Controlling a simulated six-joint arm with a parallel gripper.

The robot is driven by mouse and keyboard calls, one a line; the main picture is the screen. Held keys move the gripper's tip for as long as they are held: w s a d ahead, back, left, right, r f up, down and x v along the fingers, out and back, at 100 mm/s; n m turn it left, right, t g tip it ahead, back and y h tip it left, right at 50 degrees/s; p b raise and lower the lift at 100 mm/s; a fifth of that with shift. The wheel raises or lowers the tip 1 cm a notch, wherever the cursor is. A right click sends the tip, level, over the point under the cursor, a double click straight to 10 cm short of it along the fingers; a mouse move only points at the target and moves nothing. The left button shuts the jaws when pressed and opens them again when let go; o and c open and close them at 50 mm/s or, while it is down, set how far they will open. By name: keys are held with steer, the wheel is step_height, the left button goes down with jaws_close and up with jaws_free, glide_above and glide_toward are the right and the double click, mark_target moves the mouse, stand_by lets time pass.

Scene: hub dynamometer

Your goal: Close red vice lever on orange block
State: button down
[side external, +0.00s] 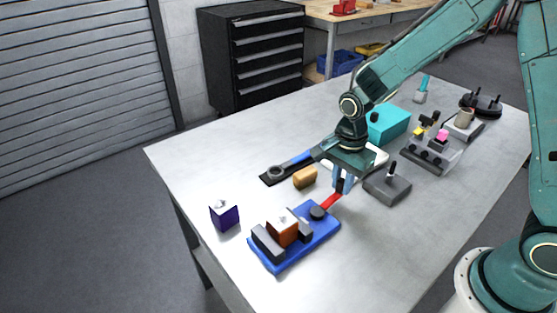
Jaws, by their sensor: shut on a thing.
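The blue vice (277,262) sits near the front of the grey table. The orange block (281,229) stands between its dark jaws; I cannot tell whether both jaws touch it. The red lever (331,203) sticks out from the vice's dark round pivot (317,212), toward the back right. My gripper (340,187) points down over the far end of the lever and is shut on it. The lever's tip is partly hidden by the fingers.
A purple box (224,216) stands left of the vice. A tan block (305,177) and a blue-handled wrench (290,164) lie behind it. A grey block with a black peg (387,187) is close to the right of my gripper. A teal box (388,124) stands farther back. The table's front right is clear.

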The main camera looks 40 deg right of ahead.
steer(key=shift+s, duration=0.1)
steer(key=c, duration=1.3)
jaws_free()
step_height(320, 180, up, 14)
steer(key=shift+f, duration=0.1)
steer(key=s+d+r+n+t, duration=0.1)
steer(key=s+r+n+t, duration=0.1)
steer(key=s+n, duration=0.3)
steer(key=s+d+r+n+t, duration=0.1)
steer(key=s+r+n, duration=0.2)
steer(key=s+n, duration=0.3)
steer(key=s+d+r+n+t, duration=0.1)
steer(key=s+r+n+t, duration=0.1)
steer(key=s+n, duration=0.3)
steer(key=shift+s+d+r+n+t, duration=0.15)
steer(key=shift+s+d+n, duration=0.05)
steer(key=shift+s, duration=0.55)
steer(key=shift+s+d+r+n+t, duration=0.1)
steer(key=shift+s+d+n+t, duration=0.1)
steer(key=shift+s, duration=0.55)
